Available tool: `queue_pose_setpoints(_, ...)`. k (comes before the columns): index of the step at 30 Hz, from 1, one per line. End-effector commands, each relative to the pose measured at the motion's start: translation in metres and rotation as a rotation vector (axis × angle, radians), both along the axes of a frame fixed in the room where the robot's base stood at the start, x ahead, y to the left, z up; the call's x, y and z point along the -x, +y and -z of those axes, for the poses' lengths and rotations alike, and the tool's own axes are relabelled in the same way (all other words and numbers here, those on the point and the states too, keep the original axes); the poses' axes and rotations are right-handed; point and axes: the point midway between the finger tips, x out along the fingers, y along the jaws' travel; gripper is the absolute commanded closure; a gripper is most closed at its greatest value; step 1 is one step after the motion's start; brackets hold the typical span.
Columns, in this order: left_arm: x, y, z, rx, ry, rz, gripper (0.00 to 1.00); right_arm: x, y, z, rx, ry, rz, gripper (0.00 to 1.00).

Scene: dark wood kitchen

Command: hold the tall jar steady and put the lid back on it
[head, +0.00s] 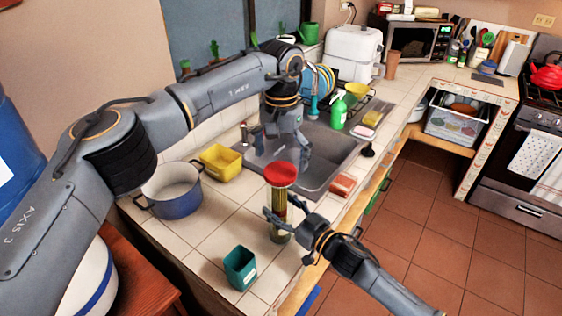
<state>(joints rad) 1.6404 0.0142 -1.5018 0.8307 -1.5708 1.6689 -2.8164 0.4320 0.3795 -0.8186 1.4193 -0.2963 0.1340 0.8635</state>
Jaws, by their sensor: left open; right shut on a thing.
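The tall jar (279,230) stands upright on the tiled counter, with yellowish and darker contents showing through its side. The round red lid (281,174) is at the top of the jar, wider than the jar's body; I cannot tell whether it is fully seated. My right gripper (282,211) comes in from the lower right and is shut around the jar's middle. My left gripper (284,152) points down over the sink, just behind and above the lid as seen here.
A blue pot (172,207) and a yellow tub (221,161) stand left of the jar. A teal cup (240,267) stands in front. The sink (332,165) lies behind, with a reddish block (342,186) to the jar's right. The counter's front edge is close.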

Motion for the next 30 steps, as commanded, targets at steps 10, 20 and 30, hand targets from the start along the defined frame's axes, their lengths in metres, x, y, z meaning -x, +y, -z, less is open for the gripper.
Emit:
queue_pose_setpoints(10,0.000,0.000,-0.027,0.000,0.001,0.001,0.06,0.000,0.000,0.001,0.000,0.001,0.000,1.00)
queue_pose_setpoints(20,0.000,0.000,-0.028,0.000,0.001,-0.101,0.09,0.000,0.000,0.000,0.000,0.001,0.000,1.00)
queue_pose_setpoints(30,0.001,0.000,-0.034,0.003,-0.002,-0.790,0.09,0.000,0.000,0.000,0.000,0.001,0.000,1.00)
